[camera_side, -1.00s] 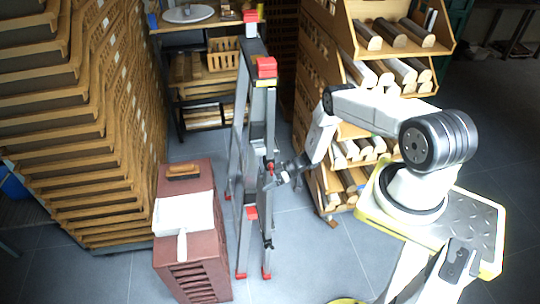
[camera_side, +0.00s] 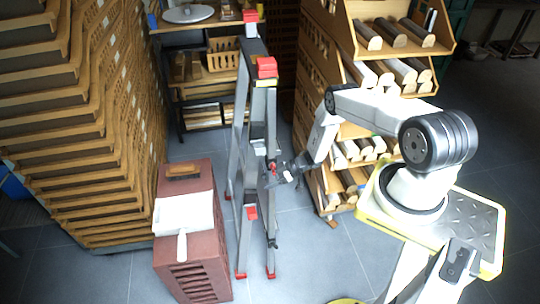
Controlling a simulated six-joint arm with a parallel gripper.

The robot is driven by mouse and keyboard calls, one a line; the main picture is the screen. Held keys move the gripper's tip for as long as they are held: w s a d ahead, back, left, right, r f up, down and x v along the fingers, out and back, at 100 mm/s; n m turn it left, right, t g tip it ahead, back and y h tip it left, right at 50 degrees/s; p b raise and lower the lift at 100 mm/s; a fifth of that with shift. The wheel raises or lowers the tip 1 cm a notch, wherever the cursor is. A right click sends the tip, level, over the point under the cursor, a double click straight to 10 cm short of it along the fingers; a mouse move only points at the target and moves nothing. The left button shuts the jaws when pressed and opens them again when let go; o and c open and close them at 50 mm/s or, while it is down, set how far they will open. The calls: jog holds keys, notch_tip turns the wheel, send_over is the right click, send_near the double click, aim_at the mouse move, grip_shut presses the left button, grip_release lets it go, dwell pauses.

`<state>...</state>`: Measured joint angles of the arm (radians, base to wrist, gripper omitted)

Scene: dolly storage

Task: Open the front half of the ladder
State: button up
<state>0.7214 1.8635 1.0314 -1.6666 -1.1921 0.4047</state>
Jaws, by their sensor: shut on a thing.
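The ladder (camera_side: 240,150) stands upright in the middle of the side view. It is grey with red caps at the top and red feet on the floor. Its two halves stand close together, with a narrow gap between them. My gripper (camera_side: 275,176) is at the right half of the ladder, about mid-height, shut on part of that half. The fingertips are small and partly lost against the ladder's rail, so the exact part held is hard to make out.
A dark red box (camera_side: 190,262) with a white dustpan (camera_side: 183,213) and a brush (camera_side: 183,171) stands left of the ladder. Stacked wooden trays (camera_side: 75,150) fill the left. A wooden shelf rack (camera_side: 345,40) stands behind my arm. Grey floor (camera_side: 318,262) is free right of the ladder.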

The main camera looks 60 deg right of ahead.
jog(key=shift+s+d, duration=1.65)
jog(key=shift+s, duration=0.05)
dwell(0.5)
jog(key=shift+s+d+r, duration=0.1)
jog(key=shift+s+d, duration=0.55)
dwell(0.7)
jog(key=o, duration=0.9)
jog(key=shift+d+r, duration=0.1)
